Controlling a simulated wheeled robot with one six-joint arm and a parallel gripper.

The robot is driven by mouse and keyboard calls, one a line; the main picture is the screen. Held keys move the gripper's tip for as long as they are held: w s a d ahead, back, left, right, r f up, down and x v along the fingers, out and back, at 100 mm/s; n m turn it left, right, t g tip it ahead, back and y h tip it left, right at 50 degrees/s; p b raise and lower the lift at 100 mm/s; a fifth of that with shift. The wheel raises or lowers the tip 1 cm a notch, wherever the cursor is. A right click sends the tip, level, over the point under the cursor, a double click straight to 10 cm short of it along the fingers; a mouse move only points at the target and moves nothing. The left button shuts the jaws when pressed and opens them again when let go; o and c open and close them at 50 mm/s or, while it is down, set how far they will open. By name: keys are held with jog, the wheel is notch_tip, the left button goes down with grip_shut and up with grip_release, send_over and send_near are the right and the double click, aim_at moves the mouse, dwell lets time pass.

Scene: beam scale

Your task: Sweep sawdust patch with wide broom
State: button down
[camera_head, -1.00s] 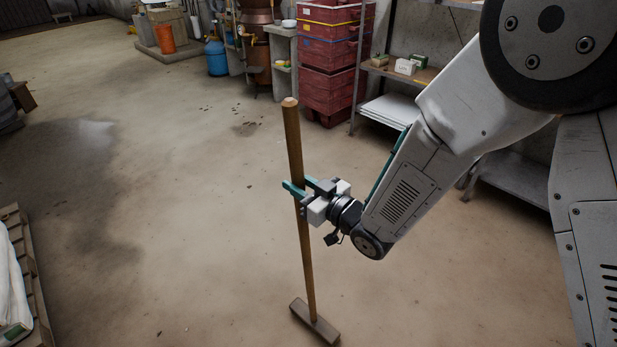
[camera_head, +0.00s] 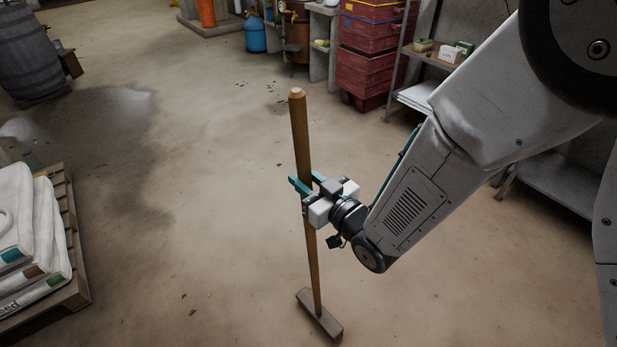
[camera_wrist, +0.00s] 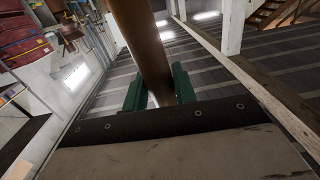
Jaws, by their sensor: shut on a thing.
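The wide broom (camera_head: 314,265) has a round wooden handle and a flat wooden head (camera_head: 320,314). It stands nearly upright, head down at the floor. My gripper (camera_head: 305,187), with green fingers, is shut on the handle at about mid-height. In the wrist view the handle (camera_wrist: 143,45) rises between the green fingers (camera_wrist: 160,90). Small dark specks lie on the floor beyond the broom (camera_head: 276,95) and nearer at left (camera_head: 190,300). I cannot tell whether either is the sawdust patch. The underside of the broom head is hidden.
A pallet (camera_head: 75,270) with white sacks (camera_head: 40,235) stands at left. A barrel (camera_head: 28,55) is at the far left. Red crates (camera_head: 370,60) and a metal shelf (camera_head: 415,95) stand at the back right. A dark wet-looking stain spreads on the floor at left. The middle floor is clear.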

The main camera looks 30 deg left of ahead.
aim_at(309, 165)
jog(key=shift+r, duration=0.1)
jog(key=shift+r, duration=2.5)
jog(key=shift+w, duration=0.1)
jog(key=shift+w+d+r+m+t+h, duration=0.15)
jog(key=shift+w+d+m+t+h, duration=0.2)
jog(key=shift+w+m+t, duration=0.25)
jog(key=w+d+m+t+h, duration=0.8)
jog(key=w+d+t+h, duration=0.15)
jog(key=w+d, duration=1)
jog(key=w+d+f+m+h, duration=0.1)
jog(key=d+m+h, duration=0.3)
jog(key=d, duration=1.2)
jog(key=w+d+f+m+h, duration=0.1)
jog(key=w+d+m+h, duration=0.2)
jog(key=d+h, duration=0.5)
jog(key=d+m, duration=0.1)
jog(key=d, duration=0.7)
jog(key=shift+w+d+f, duration=0.3)
jog(key=shift+w+d, duration=0.05)
jog(key=shift+w, duration=0.05)
